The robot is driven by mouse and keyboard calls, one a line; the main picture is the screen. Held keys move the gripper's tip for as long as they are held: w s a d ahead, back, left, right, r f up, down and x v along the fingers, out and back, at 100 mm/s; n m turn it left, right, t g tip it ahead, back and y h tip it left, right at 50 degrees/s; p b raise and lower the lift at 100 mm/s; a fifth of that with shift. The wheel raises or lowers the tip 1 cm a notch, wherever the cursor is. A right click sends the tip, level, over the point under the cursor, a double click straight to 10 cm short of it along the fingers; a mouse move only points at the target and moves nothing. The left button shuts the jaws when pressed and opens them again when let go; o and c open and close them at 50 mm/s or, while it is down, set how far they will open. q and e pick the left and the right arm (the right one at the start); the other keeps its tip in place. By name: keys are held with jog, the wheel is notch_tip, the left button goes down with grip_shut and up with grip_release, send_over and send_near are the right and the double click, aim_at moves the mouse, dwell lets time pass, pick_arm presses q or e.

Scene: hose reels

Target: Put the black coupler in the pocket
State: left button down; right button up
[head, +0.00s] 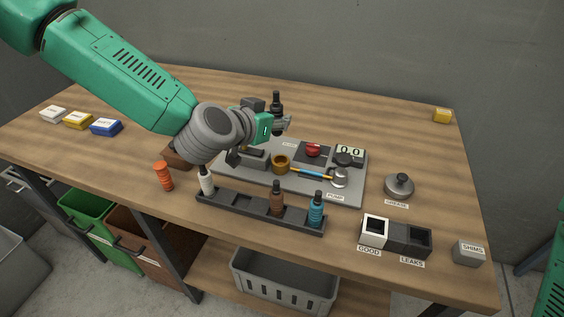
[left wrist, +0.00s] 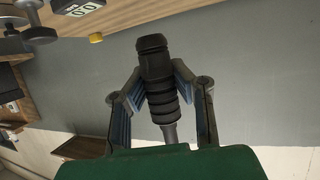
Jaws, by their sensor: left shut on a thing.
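The black coupler (head: 276,101) is held in my left gripper (head: 279,122), above the back of the grey pump board. In the left wrist view the ribbed black coupler (left wrist: 157,75) is between the two fingers of my left gripper (left wrist: 160,95), with a grey stem below it. A dark rack (head: 247,213) with a row of pockets stands at the table's front. It holds a white coupler (head: 207,182), a brown one (head: 277,200) and a blue one (head: 316,211), and other pockets look empty. My right gripper is not in view.
The grey board (head: 300,187) carries a red button (head: 313,150), a counter (head: 349,151) and a blue-orange hose piece (head: 309,173). The white GOOD bin (head: 374,231) and dark LEAKS bin (head: 412,241) stand front right. An orange coupler (head: 163,176) stands left of the rack.

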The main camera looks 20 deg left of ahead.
pick_arm(q)
jog(key=shift+f, duration=0.35)
jog(key=f, duration=0.2)
jog(key=d+f, duration=0.1)
jog(key=f, duration=0.2)
jog(key=shift+d, duration=0.15)
jog(key=f, duration=0.3)
jog(key=shift+a+f, duration=0.1)
jog(key=shift+a, duration=0.15)
jog(key=shift+a+f, duration=0.25)
jog(key=shift+f, duration=0.1)
jog(key=c, duration=1.5)
grip_release()
jog(key=shift+d, duration=0.1)
jog(key=shift+o, duration=0.3)
jog(key=shift+d, duration=0.2)
